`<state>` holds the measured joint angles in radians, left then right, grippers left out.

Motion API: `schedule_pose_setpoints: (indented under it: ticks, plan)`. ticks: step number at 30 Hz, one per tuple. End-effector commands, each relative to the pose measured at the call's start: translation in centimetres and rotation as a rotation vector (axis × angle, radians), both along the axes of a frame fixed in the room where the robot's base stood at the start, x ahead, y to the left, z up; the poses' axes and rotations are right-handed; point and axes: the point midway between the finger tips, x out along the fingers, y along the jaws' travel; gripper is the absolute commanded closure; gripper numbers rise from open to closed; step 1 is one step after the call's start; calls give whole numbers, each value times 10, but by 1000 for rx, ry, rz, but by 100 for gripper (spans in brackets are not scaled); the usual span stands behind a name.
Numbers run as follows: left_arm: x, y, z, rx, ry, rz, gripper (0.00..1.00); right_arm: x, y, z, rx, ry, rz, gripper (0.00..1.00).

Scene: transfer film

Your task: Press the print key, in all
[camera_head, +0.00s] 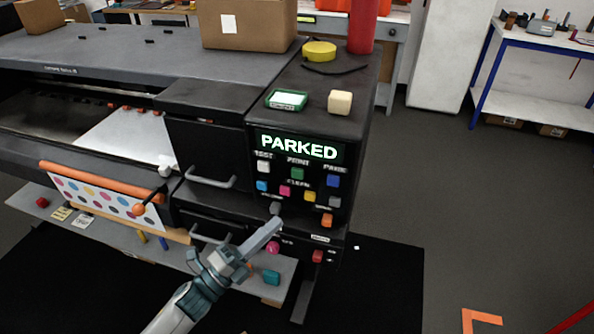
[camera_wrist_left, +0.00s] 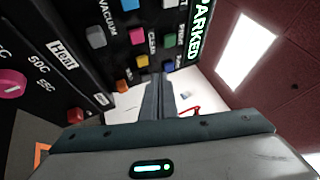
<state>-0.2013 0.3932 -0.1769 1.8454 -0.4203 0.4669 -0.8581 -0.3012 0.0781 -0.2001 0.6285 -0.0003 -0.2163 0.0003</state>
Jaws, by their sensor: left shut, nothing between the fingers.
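The print key (camera_head: 297,173) is a green square button under the PRINT label on the printer's black control panel (camera_head: 348,170). It also shows in the left wrist view (camera_wrist_left: 169,40), clear of the fingers. The display (camera_head: 299,147) above it reads PARKED. My left gripper (camera_head: 273,226) is shut and empty, its fingers pointing up and right at the lower part of the panel. Its tip is below the print key, close to the grey vacuum key (camera_head: 276,208); I cannot tell whether they touch. In the wrist view the shut fingers (camera_wrist_left: 158,82) appear beyond the panel's edge. My right gripper is not in view.
A white key (camera_head: 263,166) and a blue key (camera_head: 333,180) flank the print key. Cyan, magenta (camera_head: 285,191) and yellow keys sit below.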

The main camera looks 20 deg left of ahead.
Motion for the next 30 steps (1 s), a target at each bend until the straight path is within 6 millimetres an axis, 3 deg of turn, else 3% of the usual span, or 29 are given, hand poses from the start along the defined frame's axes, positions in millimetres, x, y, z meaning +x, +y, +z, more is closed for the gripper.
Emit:
schedule_pose_setpoints:
  ticks: [3,9,23,30]
  plan:
    - [-10,-9,35,47,-103,-28,100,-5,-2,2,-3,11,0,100]
    - [-20,-17,63,88,-196,-49,100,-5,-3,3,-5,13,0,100]
    - [-21,-18,67,95,-210,-52,100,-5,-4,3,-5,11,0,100]
    - [-13,-18,67,95,-211,-52,100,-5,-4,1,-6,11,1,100]
